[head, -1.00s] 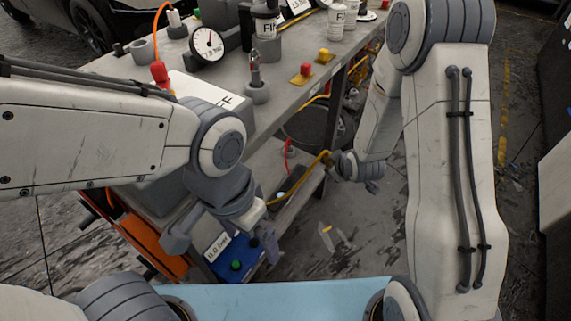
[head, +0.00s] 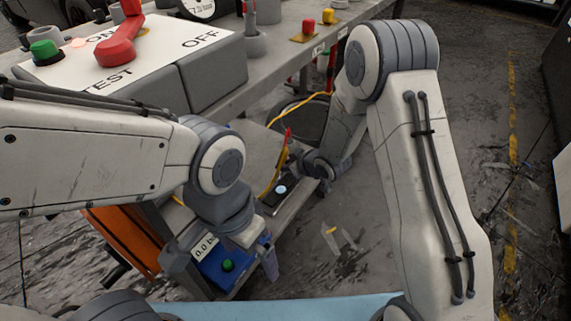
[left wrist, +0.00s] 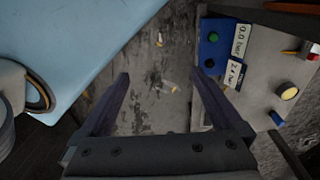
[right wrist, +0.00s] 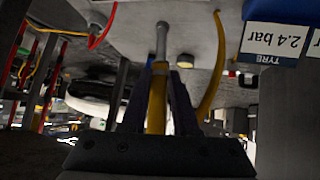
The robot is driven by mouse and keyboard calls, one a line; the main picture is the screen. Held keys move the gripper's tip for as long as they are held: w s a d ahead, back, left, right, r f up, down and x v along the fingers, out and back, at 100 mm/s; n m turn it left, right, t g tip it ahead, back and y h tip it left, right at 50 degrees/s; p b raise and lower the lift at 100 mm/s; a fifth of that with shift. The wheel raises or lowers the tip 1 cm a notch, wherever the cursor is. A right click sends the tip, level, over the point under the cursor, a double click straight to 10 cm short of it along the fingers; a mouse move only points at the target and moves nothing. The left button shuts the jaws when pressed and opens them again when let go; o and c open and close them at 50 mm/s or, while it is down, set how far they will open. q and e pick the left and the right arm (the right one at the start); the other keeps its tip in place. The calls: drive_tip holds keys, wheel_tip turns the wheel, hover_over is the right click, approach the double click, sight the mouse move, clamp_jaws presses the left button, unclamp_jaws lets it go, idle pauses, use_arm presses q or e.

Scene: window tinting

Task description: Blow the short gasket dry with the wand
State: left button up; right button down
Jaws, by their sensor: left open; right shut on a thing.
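The wand (right wrist: 157,105) has a yellow body and a grey nozzle. In the right wrist view my right gripper (right wrist: 160,72) is shut around the yellow body, with the nozzle pointing away toward a grey surface. In the head view my right gripper (head: 294,158) is beside the bench's lower shelf, partly hidden by its wrist. My left gripper (left wrist: 160,78) is open and empty above the floor, near the blue gauge box. A small pale disc (head: 281,190) sits on a dark piece on the lower shelf; I cannot tell whether it is the short gasket.
The blue gauge box (head: 216,268) with a green button is beside my left gripper. A box marked TEST and OFF (head: 150,50) with a red lever stands on the bench. A yellow hose (head: 300,104) runs near my right gripper.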

use_arm(q)
drive_tip(key=shift+f, duration=0.6)
use_arm(e)
drive_tip(key=shift+f, duration=0.65)
